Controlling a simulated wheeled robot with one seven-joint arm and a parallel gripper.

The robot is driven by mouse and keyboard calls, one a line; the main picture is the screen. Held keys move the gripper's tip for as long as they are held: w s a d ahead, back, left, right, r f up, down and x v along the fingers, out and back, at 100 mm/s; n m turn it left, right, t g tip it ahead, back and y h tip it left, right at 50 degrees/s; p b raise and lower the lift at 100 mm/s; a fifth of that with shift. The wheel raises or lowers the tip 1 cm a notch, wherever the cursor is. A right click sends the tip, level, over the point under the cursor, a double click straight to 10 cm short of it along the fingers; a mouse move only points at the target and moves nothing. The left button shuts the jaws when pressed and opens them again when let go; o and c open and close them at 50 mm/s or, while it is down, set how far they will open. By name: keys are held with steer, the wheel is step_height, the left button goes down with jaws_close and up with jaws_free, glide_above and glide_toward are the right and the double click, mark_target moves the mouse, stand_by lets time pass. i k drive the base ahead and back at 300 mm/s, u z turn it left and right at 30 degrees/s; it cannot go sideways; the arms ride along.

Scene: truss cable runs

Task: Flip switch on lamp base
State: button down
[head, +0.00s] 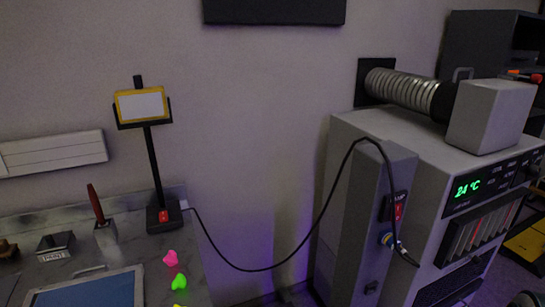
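The lamp stands on the desk at the left, with a yellow-framed pale panel (141,105) on a black post (154,165). Its black lamp base (157,224) rests near the desk's right back corner. A red switch (163,216) sits on the front of the base; its position is too small to tell. A black cable (262,268) runs from beside the base, sags across the gap and reaches the grey machine at the right. My gripper is not in view.
The desk (192,262) also holds a blue panel (103,289), a red-handled tool (97,205) and small pink, green and yellow pieces (171,258). The grey machine (360,230) has a lamp-labelled red switch (398,209) and a green display (467,188). A gap separates desk and machine.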

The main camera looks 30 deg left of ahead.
mark_target(162, 216)
steer(key=u, duration=2)
